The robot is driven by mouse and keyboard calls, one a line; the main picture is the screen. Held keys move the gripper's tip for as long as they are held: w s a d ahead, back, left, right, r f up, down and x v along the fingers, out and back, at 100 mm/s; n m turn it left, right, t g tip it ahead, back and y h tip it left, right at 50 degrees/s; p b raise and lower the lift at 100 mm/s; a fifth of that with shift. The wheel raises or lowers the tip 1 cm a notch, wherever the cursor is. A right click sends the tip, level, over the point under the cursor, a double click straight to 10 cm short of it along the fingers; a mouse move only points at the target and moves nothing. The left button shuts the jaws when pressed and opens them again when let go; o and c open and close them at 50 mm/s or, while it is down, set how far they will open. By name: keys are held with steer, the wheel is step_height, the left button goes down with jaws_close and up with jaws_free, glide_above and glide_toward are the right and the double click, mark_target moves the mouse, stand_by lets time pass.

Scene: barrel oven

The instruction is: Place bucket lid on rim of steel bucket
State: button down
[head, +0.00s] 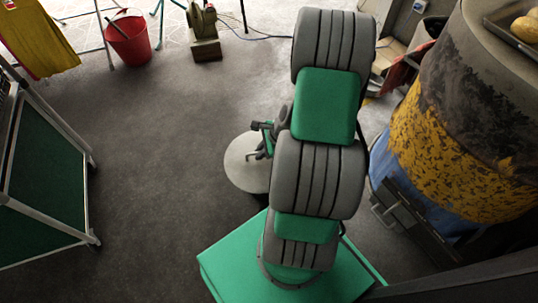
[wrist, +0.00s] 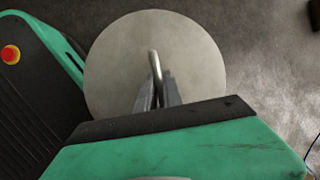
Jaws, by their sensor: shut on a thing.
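The bucket lid (head: 240,170) is a round, pale grey disc left of my arm in the head view, its right part hidden behind the arm. The lid also fills the middle of the wrist view (wrist: 115,65), with a metal handle (wrist: 154,62) standing up at its centre. My gripper (wrist: 157,92) is shut on this handle; in the head view my gripper (head: 262,148) is partly hidden by the arm. Dark floor shows around the lid. I cannot make out a steel bucket in either view.
A barrel oven (head: 450,130) with worn yellow paint and a dark door stands at the right. A red bucket (head: 128,40) is at the back left. A green-panelled frame (head: 45,180) stands at the left. The floor (head: 160,160) between is clear.

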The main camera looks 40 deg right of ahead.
steer(key=w+d+f+b, duration=0.1)
steer(key=d+f, duration=0.1)
steer(key=w+d+f+b, duration=0.1)
steer(key=d+f, duration=0.1)
steer(key=w+d+f+b, duration=0.1)
steer(key=d+f, duration=0.1)
steer(key=shift+w+f+b, duration=0.35)
steer(key=shift+f+b, duration=0.05)
steer(key=f, duration=0.1)
steer(key=f+b, duration=0.2)
steer(key=shift+w+d+f, duration=0.15)
steer(key=shift+d, duration=0.1)
steer(key=c, duration=1.5)
jaws_free()
steer(key=shift+f, duration=0.1)
